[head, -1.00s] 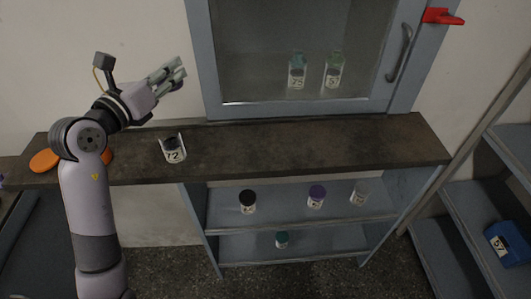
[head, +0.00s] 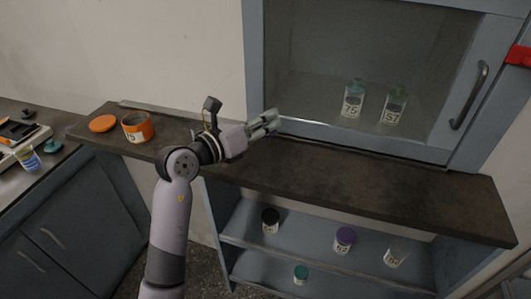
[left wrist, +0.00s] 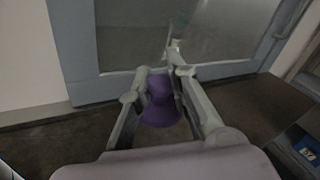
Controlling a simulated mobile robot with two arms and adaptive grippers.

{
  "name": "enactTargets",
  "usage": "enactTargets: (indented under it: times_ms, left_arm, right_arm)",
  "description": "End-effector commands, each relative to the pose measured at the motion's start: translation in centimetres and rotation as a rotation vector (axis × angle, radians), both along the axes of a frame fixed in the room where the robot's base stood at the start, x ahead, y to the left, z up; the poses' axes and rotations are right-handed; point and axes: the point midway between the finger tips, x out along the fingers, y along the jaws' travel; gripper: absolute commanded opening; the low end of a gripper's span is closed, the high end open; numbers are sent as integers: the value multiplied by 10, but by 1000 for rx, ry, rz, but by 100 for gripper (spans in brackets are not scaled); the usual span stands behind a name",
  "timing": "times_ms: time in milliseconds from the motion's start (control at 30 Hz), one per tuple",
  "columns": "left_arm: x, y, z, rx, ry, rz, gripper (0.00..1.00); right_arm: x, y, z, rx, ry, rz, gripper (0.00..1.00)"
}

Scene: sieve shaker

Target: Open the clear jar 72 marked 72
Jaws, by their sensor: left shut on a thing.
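My left gripper (head: 264,122) is over the dark counter (head: 350,185), in front of the glass-fronted cabinet. In the left wrist view its fingers (left wrist: 160,85) are closed around a purple piece (left wrist: 160,112), wider at the bottom, which looks like a knobbed lid. The purple piece cannot be made out in the head view. The clear jar 72 is not visible now; my left arm covers part of the counter. About a second ago it stood on the counter with no lid visible on it. My right gripper is not in view.
Two labelled jars (head: 353,100) (head: 394,106) are behind the cabinet glass. Several jars, one purple-lidded (head: 344,239), stand on shelves below. The counter's right half is clear.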

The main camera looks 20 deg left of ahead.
Motion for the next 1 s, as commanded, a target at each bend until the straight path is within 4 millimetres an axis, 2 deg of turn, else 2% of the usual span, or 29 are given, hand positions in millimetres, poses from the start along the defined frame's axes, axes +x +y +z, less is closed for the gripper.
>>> enactTargets:
  times_ms: [33,100,333,567,1000]
  left_arm:
    - [0,0,-17,-2,6,2,0]
    - [0,0,-29,-3,3,2,0]
    - [0,0,-50,-1,0,0,0]
    - [0,0,-85,-2,3,1,0]
    - [0,0,-92,1,0,0,0]
  right_arm:
    - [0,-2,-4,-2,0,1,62]
    - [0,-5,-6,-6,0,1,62]
    - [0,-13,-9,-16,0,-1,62]
    - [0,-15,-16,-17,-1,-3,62]
    - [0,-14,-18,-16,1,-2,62]
